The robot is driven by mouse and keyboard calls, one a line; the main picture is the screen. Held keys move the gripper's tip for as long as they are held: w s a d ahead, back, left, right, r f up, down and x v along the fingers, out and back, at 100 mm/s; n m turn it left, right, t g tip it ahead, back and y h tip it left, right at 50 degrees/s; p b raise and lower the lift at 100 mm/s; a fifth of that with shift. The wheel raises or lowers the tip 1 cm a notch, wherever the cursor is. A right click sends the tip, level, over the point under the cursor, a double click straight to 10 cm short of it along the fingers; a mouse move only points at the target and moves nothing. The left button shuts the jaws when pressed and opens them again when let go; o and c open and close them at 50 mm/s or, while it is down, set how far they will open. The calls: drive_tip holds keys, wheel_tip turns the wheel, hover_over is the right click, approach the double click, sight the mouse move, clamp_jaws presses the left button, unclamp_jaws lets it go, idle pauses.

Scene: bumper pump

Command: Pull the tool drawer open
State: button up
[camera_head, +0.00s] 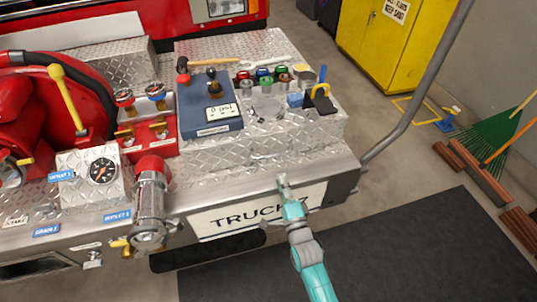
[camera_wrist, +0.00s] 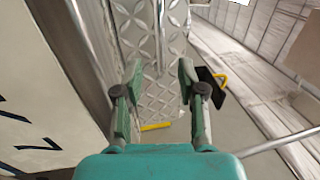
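I cannot clearly make out a tool drawer or its handle. The white TRUCK 7 panel (camera_head: 240,221) is on the front of the metal bumper (camera_head: 330,179). My gripper (camera_head: 284,181) is at the upper edge of this panel, near its right part. In the wrist view, my gripper (camera_wrist: 160,82) has its two fingers spread apart, with diamond plate (camera_wrist: 158,45) showing between them. The white panel (camera_wrist: 30,110) is to the left there. I see nothing held. Contact with the bumper cannot be told.
A chrome outlet with a red cap (camera_head: 150,205) is at left. A grey rail (camera_head: 420,90) rises at right. Dark mat (camera_head: 420,250) covers the floor ahead.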

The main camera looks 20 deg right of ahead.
sight(273, 154)
drive_tip(key=w, duration=0.3)
drive_tip(key=w+r, duration=0.1)
drive_tip(key=w, duration=0.3)
drive_tip(key=w+r, duration=0.1)
drive_tip(key=w, duration=0.2)
drive_tip(key=shift+w, duration=0.15)
clamp_jaws()
